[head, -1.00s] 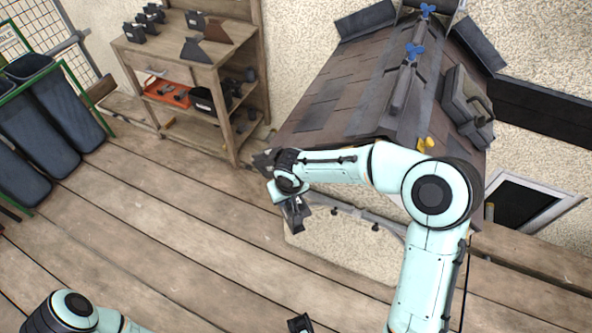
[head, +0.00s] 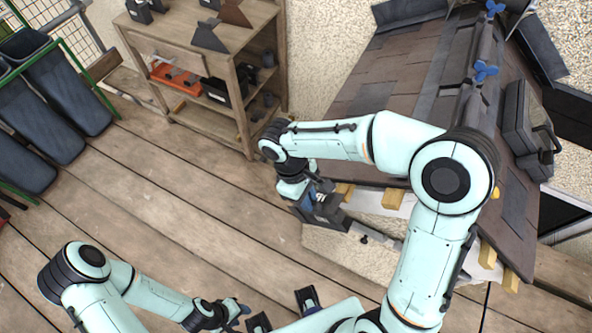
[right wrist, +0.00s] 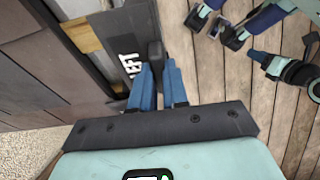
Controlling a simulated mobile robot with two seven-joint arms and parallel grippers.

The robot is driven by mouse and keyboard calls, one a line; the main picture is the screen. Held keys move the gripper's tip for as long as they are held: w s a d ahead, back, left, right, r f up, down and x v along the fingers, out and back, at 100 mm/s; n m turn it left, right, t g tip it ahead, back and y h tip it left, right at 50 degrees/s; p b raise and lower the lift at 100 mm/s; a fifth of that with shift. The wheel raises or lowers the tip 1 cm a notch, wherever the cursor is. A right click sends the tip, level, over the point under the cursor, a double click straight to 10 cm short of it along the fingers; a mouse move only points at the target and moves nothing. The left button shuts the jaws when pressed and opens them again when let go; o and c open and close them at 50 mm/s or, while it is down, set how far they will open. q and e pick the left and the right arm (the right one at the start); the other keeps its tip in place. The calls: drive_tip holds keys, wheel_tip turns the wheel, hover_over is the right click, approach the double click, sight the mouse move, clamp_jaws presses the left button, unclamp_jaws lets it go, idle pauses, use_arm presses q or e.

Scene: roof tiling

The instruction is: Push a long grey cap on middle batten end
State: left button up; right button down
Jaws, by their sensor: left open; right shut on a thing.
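My right gripper (head: 322,204) is at the low front edge of the small roof, by the wooden batten ends. In the right wrist view its blue fingers (right wrist: 159,88) are shut on a narrow dark grey piece (right wrist: 154,58), seemingly the cap. Pale batten ends (head: 392,199) stick out under the roof edge. The arm and gripper hide the contact with any batten. My left gripper (head: 238,311) is open and empty, low over the deck.
The shingled roof (head: 400,80) carries blue clamps (head: 485,71) and a dark grey case (head: 528,118). A wooden shelf (head: 172,50) with dark parts and an orange tray (head: 175,77) stands back left. Dark bins (head: 65,90) stand far left. The plank deck between is clear.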

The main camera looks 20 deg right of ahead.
sight(319, 195)
drive_tip(key=shift+r, duration=0.15)
drive_tip(key=shift+w+d, duration=0.35)
drive_tip(key=shift+d, duration=0.2)
use_arm(q)
drive_tip(key=shift+w+r, duration=0.25)
drive_tip(key=shift+w+r+p, duration=0.2)
drive_tip(key=shift+p, duration=0.15)
use_arm(e)
drive_tip(key=shift+w+d, duration=0.15)
drive_tip(key=shift+w, duration=0.2)
use_arm(q)
drive_tip(key=shift+w+r, duration=0.15)
drive_tip(key=shift+r, duration=0.15)
use_arm(e)
drive_tip(key=shift+w+d, duration=0.25)
drive_tip(key=shift+d, duration=0.2)
use_arm(q)
drive_tip(key=shift+w+r+p, duration=0.1)
drive_tip(key=shift+p, duration=0.25)
use_arm(e)
drive_tip(key=shift+w+d, duration=0.2)
use_arm(q)
drive_tip(key=shift+r, duration=0.1)
